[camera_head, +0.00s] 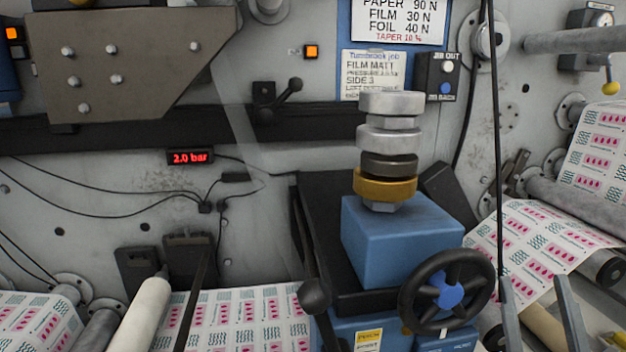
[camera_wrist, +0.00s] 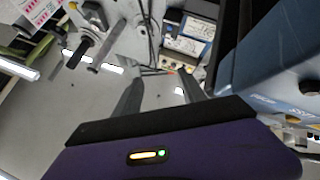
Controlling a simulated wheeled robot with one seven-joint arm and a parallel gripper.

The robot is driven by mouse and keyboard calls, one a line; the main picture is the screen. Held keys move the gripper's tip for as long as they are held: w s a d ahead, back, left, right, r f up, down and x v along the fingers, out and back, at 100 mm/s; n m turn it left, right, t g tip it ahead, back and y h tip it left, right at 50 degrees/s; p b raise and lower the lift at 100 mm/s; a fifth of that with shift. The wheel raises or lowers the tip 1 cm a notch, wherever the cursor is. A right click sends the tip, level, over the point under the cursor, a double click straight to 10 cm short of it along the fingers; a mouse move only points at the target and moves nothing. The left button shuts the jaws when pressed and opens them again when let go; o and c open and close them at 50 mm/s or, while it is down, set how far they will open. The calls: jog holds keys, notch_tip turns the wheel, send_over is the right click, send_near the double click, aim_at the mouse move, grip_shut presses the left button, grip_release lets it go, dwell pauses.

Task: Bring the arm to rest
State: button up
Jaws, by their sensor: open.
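My gripper (camera_wrist: 160,82) shows in the wrist view. Its two grey fingers are spread apart, with nothing between them. Beyond them lie a pale grey floor and parts of the machine. A large blue machine body (camera_wrist: 270,60) is close to the right of the fingers; whether they touch it I cannot tell, but a gap seems to show. In the head view I cannot surely make out my gripper; two grey tapered shapes stand at the lower right edge.
A blue block (camera_head: 395,240) carries a stack of metal rings (camera_head: 390,135), with a black handwheel (camera_head: 447,292) in front. A black ball-ended lever (camera_head: 315,295) stands left of it. Printed web (camera_head: 545,232) runs at the right over rollers. A red display (camera_head: 190,157) reads 2.0 bar.

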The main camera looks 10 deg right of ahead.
jog(key=s+a+f+g+y, duration=0.3)
jog(key=s+a+f+g, duration=0.2)
jog(key=s+f, duration=0.7)
jog(key=s+a+f+m+g+y, duration=0.1)
jog(key=s+a+f+g+y, duration=0.2)
jog(key=s+f, duration=0.9)
jog(key=s+a+g, duration=0.3)
jog(key=a, duration=0.1)
jog(key=shift+s+a+f, duration=0.15)
jog(key=shift+a, duration=0.1)
jog(key=shift+c, duration=0.2)
dwell(0.7)
